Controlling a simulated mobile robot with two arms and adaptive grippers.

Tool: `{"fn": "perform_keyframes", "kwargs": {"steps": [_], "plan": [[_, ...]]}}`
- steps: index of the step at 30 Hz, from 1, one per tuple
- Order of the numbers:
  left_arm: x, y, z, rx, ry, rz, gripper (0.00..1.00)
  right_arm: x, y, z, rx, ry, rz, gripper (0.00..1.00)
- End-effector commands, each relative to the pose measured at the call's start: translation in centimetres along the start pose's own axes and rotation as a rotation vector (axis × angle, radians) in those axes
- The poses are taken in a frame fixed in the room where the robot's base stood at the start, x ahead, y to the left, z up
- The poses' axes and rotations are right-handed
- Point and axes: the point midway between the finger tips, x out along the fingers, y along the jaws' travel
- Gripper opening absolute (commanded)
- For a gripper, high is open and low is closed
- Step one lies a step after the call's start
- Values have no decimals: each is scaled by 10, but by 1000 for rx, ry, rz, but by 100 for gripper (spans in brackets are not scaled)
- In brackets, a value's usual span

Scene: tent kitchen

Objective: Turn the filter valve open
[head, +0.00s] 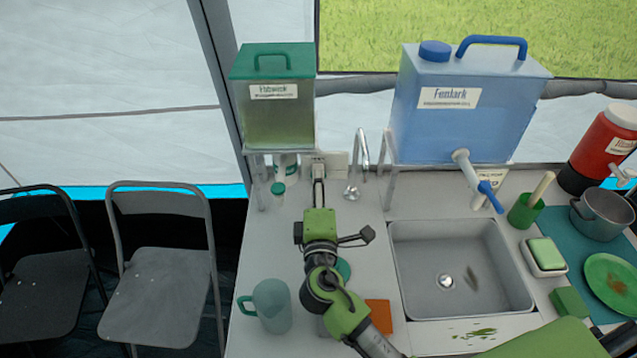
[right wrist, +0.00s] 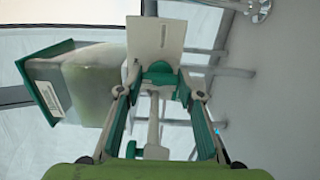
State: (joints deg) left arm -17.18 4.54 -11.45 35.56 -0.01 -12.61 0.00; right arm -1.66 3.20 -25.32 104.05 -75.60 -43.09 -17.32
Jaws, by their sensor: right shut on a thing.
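A murky green tank (head: 280,115) with a green lid stands on a raised stand at the back left of the counter. It also shows tilted in the right wrist view (right wrist: 90,85). My right gripper (head: 318,172) reaches up from the counter front to the tank's lower right, beside a white plate (right wrist: 155,42). In the right wrist view its fingers are closed on a small green valve handle (right wrist: 160,76) just below that plate. The handle is hidden in the head view, and its exact angle is hard to tell. My left gripper is not in view.
A blue tank (head: 465,105) with a blue-levered tap (head: 489,193) stands right of a thin metal faucet (head: 361,160). A sink (head: 460,260) lies in front of it. A teal mug (head: 271,305) and orange sponge (head: 379,315) flank my right arm.

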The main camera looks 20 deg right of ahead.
Motion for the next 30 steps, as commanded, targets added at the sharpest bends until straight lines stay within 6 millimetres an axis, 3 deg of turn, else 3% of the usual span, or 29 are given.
{"fn": "perform_keyframes", "kwargs": {"steps": [6, 7, 8, 9, 20, 23, 30], "plan": [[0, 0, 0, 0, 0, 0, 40, 0, 0, 0, -4, 1, 1, 13], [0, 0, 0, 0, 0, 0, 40, 0, 0, 0, -4, 1, 1, 42], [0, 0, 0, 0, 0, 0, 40, 0, 0, 0, -3, 1, 1, 50], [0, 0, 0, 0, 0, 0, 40, 0, 0, 0, -3, 1, 1, 51], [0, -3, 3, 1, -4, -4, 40, -3, -1, 0, -1, 0, -1, 51], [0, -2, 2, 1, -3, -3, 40, -13, -2, 0, 0, 1, -3, 51], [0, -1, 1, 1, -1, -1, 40, -62, -2, 0, 0, 1, -5, 51]]}}
